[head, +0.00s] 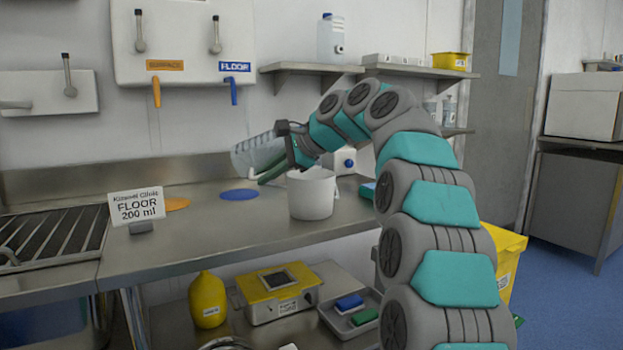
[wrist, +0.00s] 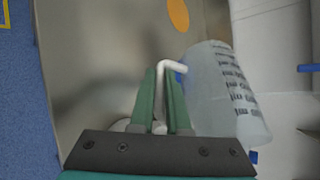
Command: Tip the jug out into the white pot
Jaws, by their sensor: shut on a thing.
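The jug (head: 258,152) is clear with dark graduation marks, and it is held tilted well over in the air above the bench. In the wrist view the jug (wrist: 222,90) lies right of the fingers, with its white handle (wrist: 172,67) between them. My gripper (head: 276,172) is shut on that handle; its green fingers also show in the wrist view (wrist: 161,98). The white pot (head: 312,197) stands upright on the steel bench, just right of and below the jug and gripper. I cannot tell whether liquid is in the jug or the pot.
A blue disc (head: 239,195) and an orange disc (head: 177,204) lie on the bench (head: 215,235). A sign reading FLOOR 200 ml (head: 136,206) stands at left, near a drain grate (head: 50,236). A white box with a blue knob (head: 345,160) is behind the pot.

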